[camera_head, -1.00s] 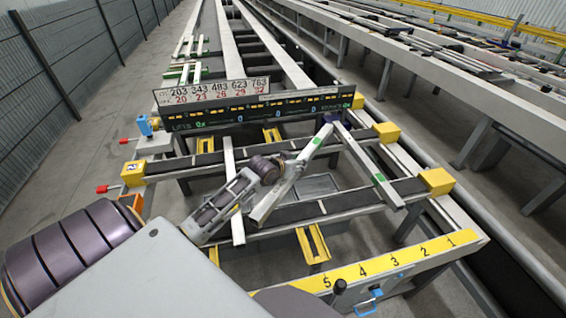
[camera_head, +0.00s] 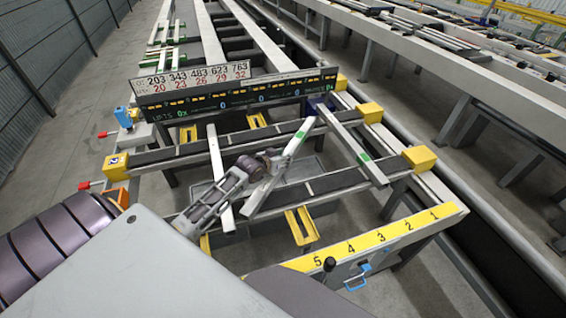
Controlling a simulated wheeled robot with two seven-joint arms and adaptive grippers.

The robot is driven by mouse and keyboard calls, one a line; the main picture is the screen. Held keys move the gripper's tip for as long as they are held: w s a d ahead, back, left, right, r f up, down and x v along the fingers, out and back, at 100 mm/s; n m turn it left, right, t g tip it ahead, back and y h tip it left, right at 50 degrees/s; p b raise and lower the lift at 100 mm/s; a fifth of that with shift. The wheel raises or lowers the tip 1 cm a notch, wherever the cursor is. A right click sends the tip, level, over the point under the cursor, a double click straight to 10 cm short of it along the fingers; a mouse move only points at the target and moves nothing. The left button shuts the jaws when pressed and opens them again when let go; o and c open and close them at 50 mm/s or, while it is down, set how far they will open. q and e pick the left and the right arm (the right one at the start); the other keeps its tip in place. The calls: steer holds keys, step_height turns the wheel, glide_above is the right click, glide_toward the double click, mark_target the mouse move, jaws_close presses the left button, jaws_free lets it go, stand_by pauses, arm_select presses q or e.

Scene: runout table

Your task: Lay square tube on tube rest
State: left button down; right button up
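A pale square tube (camera_head: 289,155) with a green mark runs slantwise across the middle of the rack. My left gripper (camera_head: 268,163) meets it near mid-length and looks shut on it; the fingertips are small and partly hidden. A second green-marked square tube (camera_head: 351,142) slants across the rack on the right, apart from my gripper. A third pale tube (camera_head: 218,175) stands across the rails just left of the gripper. I cannot tell for certain which part is the tube rest; a yellow channel bracket (camera_head: 300,226) sits at the near side. My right gripper is not in view.
Dark-topped rails (camera_head: 345,182) with yellow end blocks (camera_head: 419,158) cross the rack. A dark display board (camera_head: 235,93) stands behind them. A numbered yellow strip (camera_head: 365,242) edges the near side. A long conveyor (camera_head: 440,65) runs on the right.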

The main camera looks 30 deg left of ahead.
arm_select(q)
step_height(320, 180, down, 2)
steer(key=shift+f, duration=0.1)
steer(key=c, duration=0.9)
jaws_free()
steer(key=shift+f, duration=0.25)
steer(key=shift+s+r, duration=0.1)
steer(key=shift+v, duration=5.95)
